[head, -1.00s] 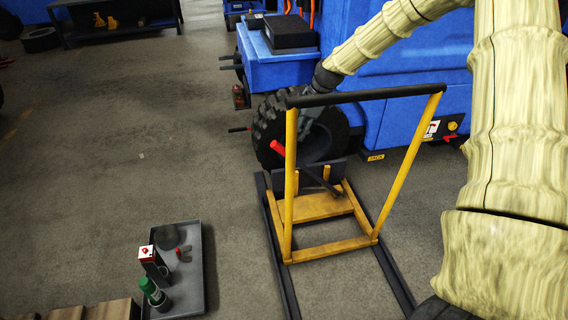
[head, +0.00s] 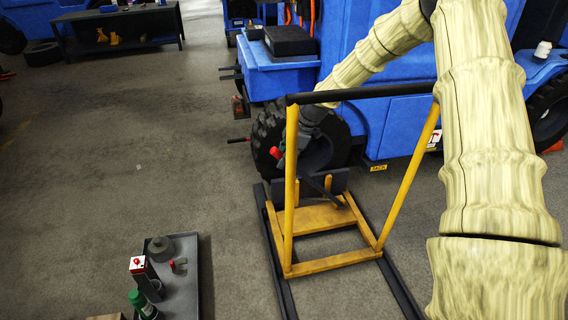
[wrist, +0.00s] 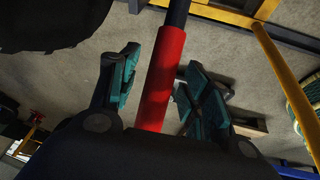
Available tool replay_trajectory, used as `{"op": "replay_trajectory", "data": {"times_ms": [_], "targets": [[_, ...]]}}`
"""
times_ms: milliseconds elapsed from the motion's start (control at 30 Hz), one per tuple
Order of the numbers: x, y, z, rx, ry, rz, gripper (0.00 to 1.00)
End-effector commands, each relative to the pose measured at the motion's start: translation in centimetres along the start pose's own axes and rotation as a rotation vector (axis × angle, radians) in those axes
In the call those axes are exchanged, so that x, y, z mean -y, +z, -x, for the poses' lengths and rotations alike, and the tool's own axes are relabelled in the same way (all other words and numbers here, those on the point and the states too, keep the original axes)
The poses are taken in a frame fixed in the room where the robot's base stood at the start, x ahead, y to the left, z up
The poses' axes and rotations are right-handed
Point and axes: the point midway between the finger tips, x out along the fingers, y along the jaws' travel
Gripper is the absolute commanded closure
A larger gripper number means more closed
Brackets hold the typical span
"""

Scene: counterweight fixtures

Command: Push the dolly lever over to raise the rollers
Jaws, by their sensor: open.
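The dolly lever has a red grip (head: 276,153) and a dark shaft (head: 322,188). It leans up and to the left from the yellow dolly frame (head: 322,268), in front of the black wheel (head: 267,131). In the wrist view the red grip (wrist: 162,80) runs between the two open fingers of my gripper (wrist: 158,78), with a gap visible on the left side. Contact on the right side is hard to tell. The rollers are not clearly visible.
The dolly's black top handlebar (head: 365,93) and yellow uprights (head: 291,185) stand close to my arm. The blue vehicle (head: 390,60) is behind. A grey tray (head: 187,292) with small items lies at lower left.

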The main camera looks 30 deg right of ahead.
Motion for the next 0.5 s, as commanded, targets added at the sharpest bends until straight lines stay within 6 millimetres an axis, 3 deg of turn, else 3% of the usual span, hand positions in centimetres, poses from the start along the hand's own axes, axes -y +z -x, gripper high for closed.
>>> {"op": "replay_trajectory", "data": {"times_ms": [433,500], "targets": [[0.00,-0.05,-0.96,-0.001,0.000,0.000,0.52],[0.00,-0.05,-0.96,-0.001,0.000,0.000,0.61]]}}
